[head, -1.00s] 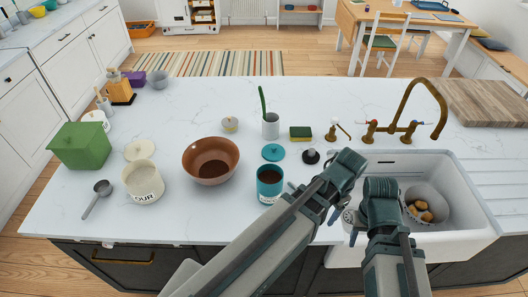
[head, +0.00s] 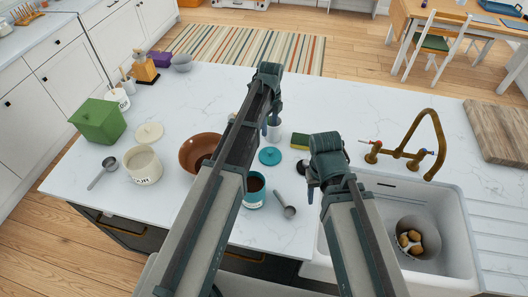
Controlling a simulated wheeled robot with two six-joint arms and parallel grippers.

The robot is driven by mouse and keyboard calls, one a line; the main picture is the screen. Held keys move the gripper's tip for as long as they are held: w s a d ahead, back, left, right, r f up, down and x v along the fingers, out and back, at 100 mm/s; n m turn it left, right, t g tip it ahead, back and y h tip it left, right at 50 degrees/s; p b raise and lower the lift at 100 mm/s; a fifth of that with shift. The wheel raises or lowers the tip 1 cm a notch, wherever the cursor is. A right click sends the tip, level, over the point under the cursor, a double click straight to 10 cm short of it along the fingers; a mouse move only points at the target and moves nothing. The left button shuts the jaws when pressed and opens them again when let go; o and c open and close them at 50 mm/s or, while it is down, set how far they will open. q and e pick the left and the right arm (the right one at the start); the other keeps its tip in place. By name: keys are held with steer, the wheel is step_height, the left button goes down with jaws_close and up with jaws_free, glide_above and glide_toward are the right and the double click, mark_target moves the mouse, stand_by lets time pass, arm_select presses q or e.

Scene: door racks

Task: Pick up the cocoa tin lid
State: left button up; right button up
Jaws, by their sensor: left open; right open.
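The cocoa tin lid (head: 270,156) is a flat teal disc with a small knob, lying on the white counter. The teal cocoa tin (head: 254,198) stands open in front of it with brown powder inside, partly hidden by my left arm. My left gripper (head: 268,127) is open and points down beyond the lid, beside the grey utensil pot (head: 274,132); its fingers are small and partly hidden. My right gripper (head: 311,190) is open, to the right of and nearer than the lid, largely hidden behind its own wrist. Neither appears to touch the lid.
A brown bowl (head: 193,150) is left of the tin, partly behind my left arm. A metal scoop (head: 288,211) lies right of the tin. A sponge (head: 300,140) lies behind the lid. The sink (head: 455,215) and brass tap (head: 432,140) are at the right.

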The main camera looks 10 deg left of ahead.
arm_select(q)
steer(key=f+b, duration=0.1)
steer(key=b, duration=0.8)
glide_above(270, 151)
steer(key=f, duration=0.7)
steer(key=shift+a+f, duration=0.2)
steer(key=shift+f, duration=0.2)
arm_select(e)
step_height(270, 151, down, 9)
steer(key=shift+r, duration=0.15)
arm_select(q)
steer(key=f+b, duration=0.5)
steer(key=shift+w+d+f, duration=0.1)
steer(key=shift+d, duration=0.1)
arm_select(e)
step_height(270, 151, down, 5)
steer(key=shift+f, duration=0.15)
arm_select(q)
jaws_close()
